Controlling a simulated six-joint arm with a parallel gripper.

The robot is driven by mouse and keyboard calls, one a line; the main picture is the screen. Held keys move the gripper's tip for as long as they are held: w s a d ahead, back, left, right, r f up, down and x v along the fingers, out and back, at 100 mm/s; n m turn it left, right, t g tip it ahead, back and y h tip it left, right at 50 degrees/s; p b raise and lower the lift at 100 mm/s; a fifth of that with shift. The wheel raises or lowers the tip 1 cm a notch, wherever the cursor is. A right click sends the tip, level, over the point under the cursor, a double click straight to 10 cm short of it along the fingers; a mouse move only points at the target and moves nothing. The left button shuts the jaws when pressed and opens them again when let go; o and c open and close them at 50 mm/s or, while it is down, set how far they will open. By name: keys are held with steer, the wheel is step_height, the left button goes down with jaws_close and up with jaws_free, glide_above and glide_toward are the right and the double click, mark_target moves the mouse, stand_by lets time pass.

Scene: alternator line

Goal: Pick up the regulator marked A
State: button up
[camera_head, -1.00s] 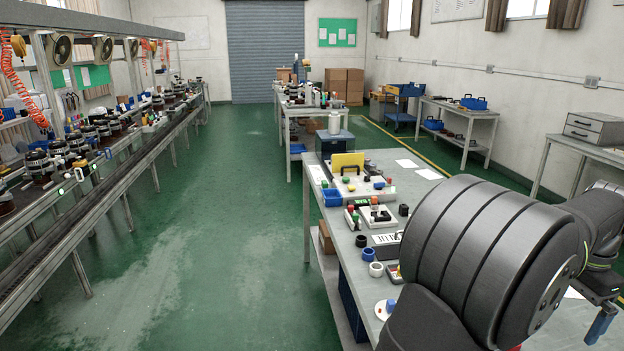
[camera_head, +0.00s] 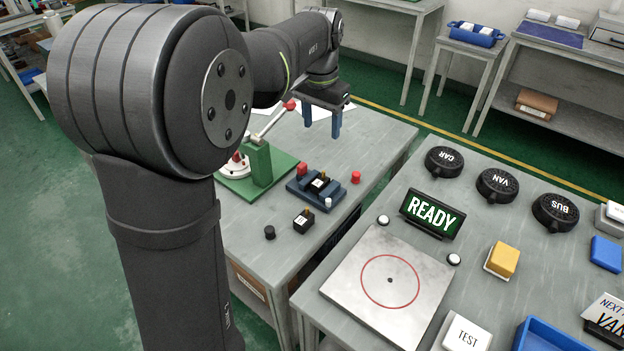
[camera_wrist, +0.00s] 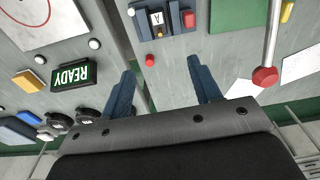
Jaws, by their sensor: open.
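The regulator marked A (camera_wrist: 157,18) is a small dark block with a white label and a brassy part. It sits in a blue fixture (camera_wrist: 177,20) at the top of the wrist view. In the head view, this regulator (camera_head: 318,184) sits in the blue fixture (camera_head: 333,194), its letter too small to read. A second dark block with a white label (camera_head: 304,221) stands on the table in front of the fixture; its marking is unreadable. My gripper (camera_head: 322,124) is above the table behind the fixture, fingers apart and empty. Its blue fingers also show in the wrist view (camera_wrist: 158,67).
A green base with a lever press (camera_head: 260,165) stands left of the fixture. A red button (camera_head: 356,177) and black knob (camera_head: 270,232) are nearby. A gap separates this table from the right one, which holds a READY display (camera_head: 432,214) and a metal plate (camera_head: 350,280).

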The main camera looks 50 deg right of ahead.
steer(key=s+a+n+h, duration=0.2)
steer(key=a+h, duration=0.1)
steer(key=a, duration=0.2)
steer(key=t, duration=0.1)
glide_above(323, 172)
steer(key=s+a, duration=0.1)
steer(key=a, duration=0.1)
step_height(323, 172, down, 11)
steer(key=shift+f, duration=0.1)
steer(key=shift+w+x, duration=0.1)
steer(key=shift+x, duration=1.25)
steer(key=shift+w+x, duration=0.15)
steer(key=shift+x, duration=1.15)
steer(key=c, duration=1.1)
